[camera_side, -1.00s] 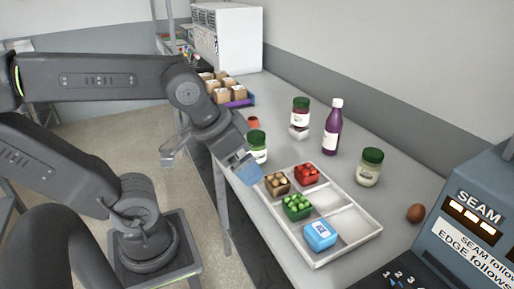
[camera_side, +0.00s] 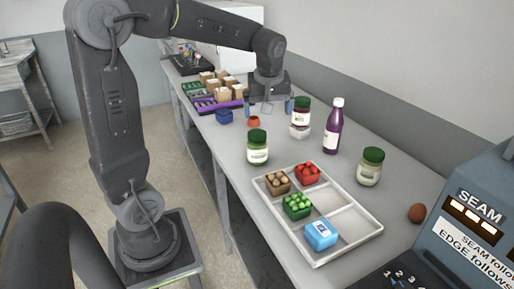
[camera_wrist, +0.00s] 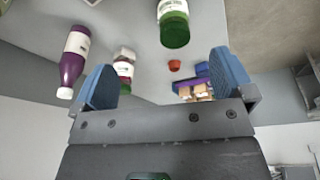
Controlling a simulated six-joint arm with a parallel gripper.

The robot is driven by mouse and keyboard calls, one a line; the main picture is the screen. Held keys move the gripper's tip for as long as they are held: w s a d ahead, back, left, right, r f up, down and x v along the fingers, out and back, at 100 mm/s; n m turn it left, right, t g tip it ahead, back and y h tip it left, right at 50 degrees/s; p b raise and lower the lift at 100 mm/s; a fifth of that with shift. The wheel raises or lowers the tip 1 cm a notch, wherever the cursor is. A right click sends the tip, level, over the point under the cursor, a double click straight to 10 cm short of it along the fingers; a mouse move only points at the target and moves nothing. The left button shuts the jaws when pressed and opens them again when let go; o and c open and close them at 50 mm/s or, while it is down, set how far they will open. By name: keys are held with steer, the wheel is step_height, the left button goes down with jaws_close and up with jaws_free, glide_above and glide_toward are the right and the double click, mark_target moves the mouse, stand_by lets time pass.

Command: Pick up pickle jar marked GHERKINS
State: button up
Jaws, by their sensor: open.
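Three green-lidded jars stand on the bench. One jar with pale green contents (camera_side: 257,150) is behind the tray's left end. Another with dark red contents (camera_side: 300,117) sits on a small white block, and a third, pale jar (camera_side: 371,168) is at the right. Their label words are too small to read, so I cannot tell which says GHERKINS. My gripper (camera_side: 268,108) is open and empty, above the bench behind the first jar. In the wrist view, the first jar (camera_wrist: 174,14) is at the top and the dark red one (camera_wrist: 124,68) lies beyond the left finger.
A purple bottle (camera_side: 332,130) stands right of the dark red jar. A white divided tray (camera_side: 350,228) holds several small punnets. A small orange cup (camera_side: 253,122), a blue container (camera_side: 224,117) and a purple tray of cartons (camera_side: 222,106) are nearby. An egg (camera_side: 416,213) lies at right.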

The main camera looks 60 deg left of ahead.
mark_target(257, 133)
steer(key=a+f+n, duration=0.1)
steer(key=a+f, duration=0.2)
steer(key=w+a+f+n+g, duration=0.1)
steer(key=a+f, duration=0.1)
steer(key=f, duration=0.2)
steer(key=w+a+f+n, duration=0.1)
steer(key=a+f, duration=0.2)
steer(key=shift+w+a+f+n, duration=0.1)
steer(key=shift+a+f+n, duration=0.25)
steer(key=shift+f+n, duration=0.05)
steer(key=shift+a+x, duration=0.15)
steer(key=shift+x, duration=1.15)
steer(key=shift+a+x, duration=0.2)
steer(key=shift+x, duration=1.1)
steer(key=shift+s+r, duration=0.1)
steer(key=shift+s, duration=0.15)
steer(key=shift+c, duration=0.5)
steer(key=c, duration=1.2)
